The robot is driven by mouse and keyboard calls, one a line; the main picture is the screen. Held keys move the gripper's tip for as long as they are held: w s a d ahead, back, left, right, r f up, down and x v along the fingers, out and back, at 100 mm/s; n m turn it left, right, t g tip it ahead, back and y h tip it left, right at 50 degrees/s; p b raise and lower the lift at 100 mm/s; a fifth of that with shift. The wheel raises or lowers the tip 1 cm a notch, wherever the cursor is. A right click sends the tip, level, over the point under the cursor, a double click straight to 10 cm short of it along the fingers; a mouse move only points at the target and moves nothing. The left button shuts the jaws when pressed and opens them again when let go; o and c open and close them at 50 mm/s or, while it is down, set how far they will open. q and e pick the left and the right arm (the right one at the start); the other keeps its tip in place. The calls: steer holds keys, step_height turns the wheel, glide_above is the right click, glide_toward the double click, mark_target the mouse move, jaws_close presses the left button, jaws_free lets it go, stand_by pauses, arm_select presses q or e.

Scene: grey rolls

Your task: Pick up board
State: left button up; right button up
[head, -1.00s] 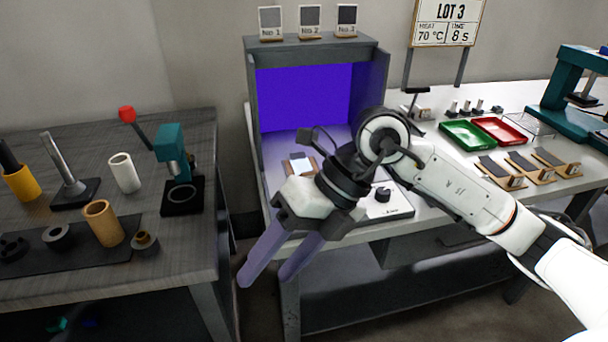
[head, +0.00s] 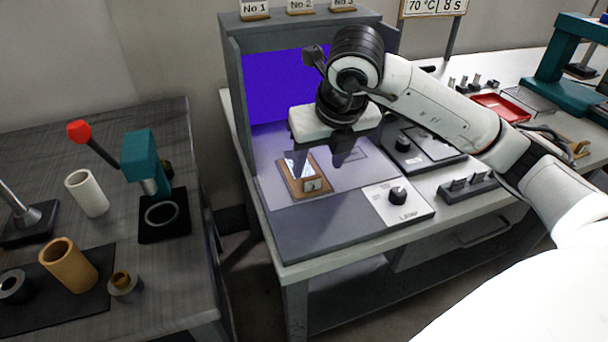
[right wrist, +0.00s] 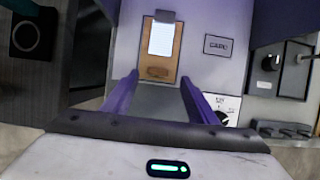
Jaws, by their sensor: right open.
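The board (head: 292,183) is a small wooden plate with a pale, shiny patch and a block with a small tag at its near end. It lies flat on the floor of the grey booth, left of the lamp knob. My right gripper (head: 322,158) is open and empty, with its fingers pointing down over the booth floor beside the board's far end. In the right wrist view the board (right wrist: 158,63) lies ahead, between the two spread purple fingers (right wrist: 159,85), and no contact shows. My left gripper is not in view.
The grey booth (head: 236,110) has side walls and a roof around the board. The lamp knob panel (head: 385,210) sits at its front right. A side table (head: 200,290) on the left holds a press (head: 142,160) and several cylinders. The booth's front floor is clear.

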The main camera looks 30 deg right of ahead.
mark_target(312, 176)
steer(key=x, duration=0.5)
steer(key=shift+a, duration=0.25)
steer(key=c, duration=1.3)
